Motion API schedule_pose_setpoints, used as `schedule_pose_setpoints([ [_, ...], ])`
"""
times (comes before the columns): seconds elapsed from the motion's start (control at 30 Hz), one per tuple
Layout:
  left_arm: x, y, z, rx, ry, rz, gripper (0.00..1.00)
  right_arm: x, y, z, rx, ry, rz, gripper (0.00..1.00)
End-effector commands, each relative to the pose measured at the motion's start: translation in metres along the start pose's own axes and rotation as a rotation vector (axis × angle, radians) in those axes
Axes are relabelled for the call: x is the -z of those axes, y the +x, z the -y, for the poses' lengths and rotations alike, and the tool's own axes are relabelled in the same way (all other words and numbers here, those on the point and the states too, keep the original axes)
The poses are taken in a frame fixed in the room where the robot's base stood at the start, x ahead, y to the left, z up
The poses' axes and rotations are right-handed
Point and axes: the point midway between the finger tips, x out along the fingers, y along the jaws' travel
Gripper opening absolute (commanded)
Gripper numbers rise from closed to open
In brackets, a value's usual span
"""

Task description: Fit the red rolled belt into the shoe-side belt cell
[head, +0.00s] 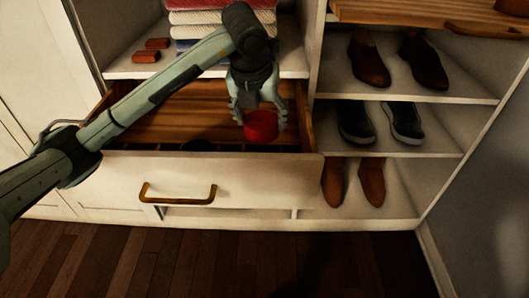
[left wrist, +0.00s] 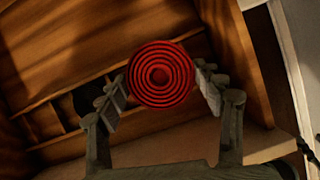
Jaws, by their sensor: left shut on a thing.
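The red rolled belt (head: 261,126) is a round coil. My left gripper (head: 259,117) is shut on it and holds it over the right part of the open drawer, close to the drawer's front. In the left wrist view the belt (left wrist: 161,74) shows its spiral face between the two fingers of the gripper (left wrist: 163,88). The drawer (head: 180,128) has a wooden inside, with small divided cells (left wrist: 45,122) on the left of the left wrist view. A dark round thing (head: 198,145) sits behind the drawer front. The cell below the belt is hidden. My right gripper is not in view.
Shoe shelves (head: 445,148) with several pairs of shoes stand right of the drawer. Folded clothes (head: 205,17) and two reddish-brown items (head: 150,50) rest on the shelf above it. A wooden surface (head: 420,12) juts out at the top right. The drawer front has a brass handle (head: 178,198).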

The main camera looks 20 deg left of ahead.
Motion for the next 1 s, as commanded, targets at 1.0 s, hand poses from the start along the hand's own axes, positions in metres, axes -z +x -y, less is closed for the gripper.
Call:
schedule_pose_setpoints([
  [1.0,0.035,0.083,0.000,-0.001,0.000,-0.001,0.34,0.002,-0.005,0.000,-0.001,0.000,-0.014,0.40],
])
